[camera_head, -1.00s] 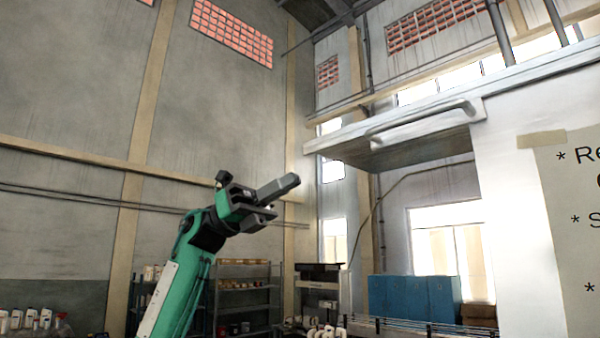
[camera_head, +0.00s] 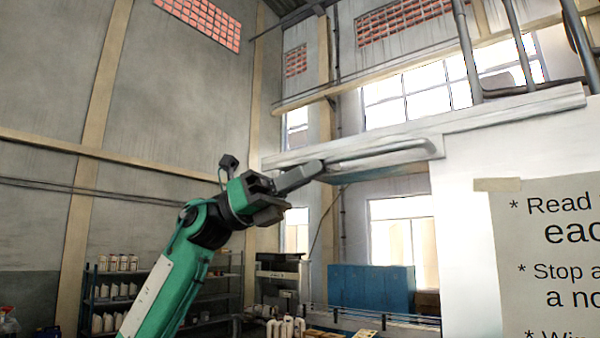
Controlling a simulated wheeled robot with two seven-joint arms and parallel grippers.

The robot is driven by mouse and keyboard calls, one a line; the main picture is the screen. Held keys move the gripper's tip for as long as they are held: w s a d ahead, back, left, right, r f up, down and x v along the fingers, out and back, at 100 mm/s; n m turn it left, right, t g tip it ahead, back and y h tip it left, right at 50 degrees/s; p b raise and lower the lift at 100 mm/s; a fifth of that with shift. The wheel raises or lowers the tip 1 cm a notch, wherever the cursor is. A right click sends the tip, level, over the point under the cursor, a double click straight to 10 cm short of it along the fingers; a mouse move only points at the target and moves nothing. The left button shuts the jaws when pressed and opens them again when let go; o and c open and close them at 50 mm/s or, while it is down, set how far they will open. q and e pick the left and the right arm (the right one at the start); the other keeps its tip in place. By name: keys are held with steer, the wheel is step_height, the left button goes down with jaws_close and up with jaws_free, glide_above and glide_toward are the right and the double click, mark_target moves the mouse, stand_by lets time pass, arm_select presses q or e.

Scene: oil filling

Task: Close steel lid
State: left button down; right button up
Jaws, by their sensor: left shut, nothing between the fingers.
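The steel lid (camera_head: 480,122) stands open at the upper right as a pale metal panel, seen almost edge-on. Its bar handle (camera_head: 385,154) runs along the front, with a strip of darker underside below it. My left gripper (camera_head: 303,175) comes up from the lower left on the green arm. It is shut and empty, pointing right. Its tip overlaps the left part of the lid near the handle's left end; I cannot tell whether they touch. My right gripper is out of view.
A white wall with a printed instruction sheet (camera_head: 550,250) fills the right side below the lid. Blue lockers (camera_head: 372,288), a shelf with bottles (camera_head: 112,290) and a railing stand far back. The air left of the lid is open.

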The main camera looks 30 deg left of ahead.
arm_select(q)
steer(key=b, duration=0.1)
glide_toward(426, 154)
steer(key=s+d, duration=0.1)
steer(key=d, duration=0.2)
steer(key=s+d+r, duration=0.1)
steer(key=d, duration=0.2)
steer(key=s+d+r, duration=0.1)
steer(key=d, duration=0.2)
steer(key=shift+s+d+r, duration=0.1)
steer(key=shift+d+r, duration=0.15)
steer(key=shift+d, duration=0.1)
steer(key=d+b, duration=0.1)
steer(key=d, duration=0.2)
steer(key=s+d+b, duration=0.1)
steer(key=d+b, duration=0.1)
steer(key=d, duration=0.2)
steer(key=d+b, duration=0.2)
steer(key=d, duration=0.2)
steer(key=shift+s, duration=0.25)
steer(key=shift+d+r+b, duration=0.1)
steer(key=shift+d+b, duration=0.3)
steer(key=shift+d, duration=0.1)
steer(key=shift+r, duration=0.1)
steer(key=shift+a, duration=0.1)
